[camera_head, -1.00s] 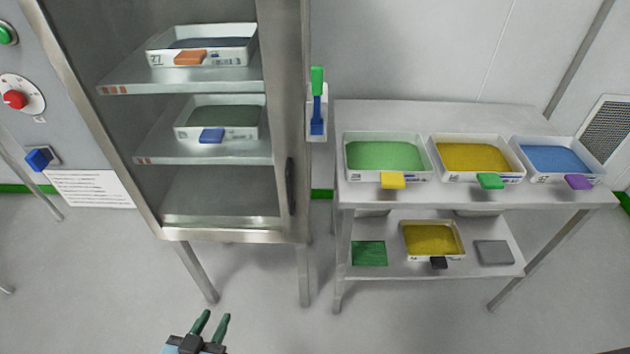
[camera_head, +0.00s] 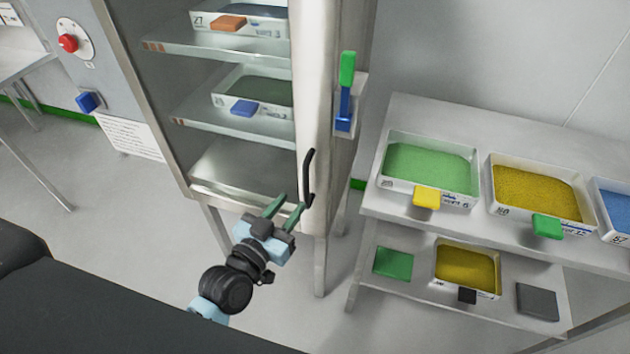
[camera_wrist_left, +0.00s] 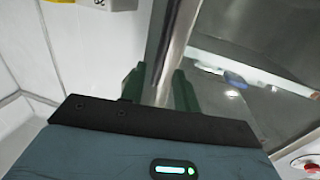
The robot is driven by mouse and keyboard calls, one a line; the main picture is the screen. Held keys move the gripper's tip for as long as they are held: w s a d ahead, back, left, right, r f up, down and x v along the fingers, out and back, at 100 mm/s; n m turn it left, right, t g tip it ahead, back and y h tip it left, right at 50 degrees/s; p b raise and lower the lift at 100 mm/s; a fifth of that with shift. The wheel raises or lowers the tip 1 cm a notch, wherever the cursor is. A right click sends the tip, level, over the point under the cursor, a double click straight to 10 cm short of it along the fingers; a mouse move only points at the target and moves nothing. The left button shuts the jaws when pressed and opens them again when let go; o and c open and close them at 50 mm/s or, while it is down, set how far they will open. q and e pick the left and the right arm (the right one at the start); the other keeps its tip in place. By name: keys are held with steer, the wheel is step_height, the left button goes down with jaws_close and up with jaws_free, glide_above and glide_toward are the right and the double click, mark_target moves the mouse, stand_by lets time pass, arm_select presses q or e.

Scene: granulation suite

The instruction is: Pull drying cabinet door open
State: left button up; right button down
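The drying cabinet (camera_head: 345,190) stands left of centre in the head view. Its door (camera_head: 317,90) has a pale metal frame and looks shut, with shelves and trays showing behind it. The black upright door handle (camera_head: 308,178) is on the door's right side, low down. My left gripper (camera_head: 292,202) is open, its green fingers just left of the handle's lower end. I cannot tell whether they touch it. In the left wrist view the two fingers (camera_wrist_left: 158,88) are apart, with a shiny metal strip showing between them. My right gripper is not in view.
A steel table (camera_head: 400,112) with several powder trays and a lower shelf stands right of the cabinet. A green and blue tool (camera_head: 346,90) hangs on the cabinet's side. A panel with a red knob (camera_head: 68,43) is at the left. The floor in front is clear.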

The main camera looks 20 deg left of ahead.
mark_target(304, 186)
arm_select(q)
steer(key=shift+w, duration=0.1)
steer(key=shift+x, duration=3.8)
jaws_close()
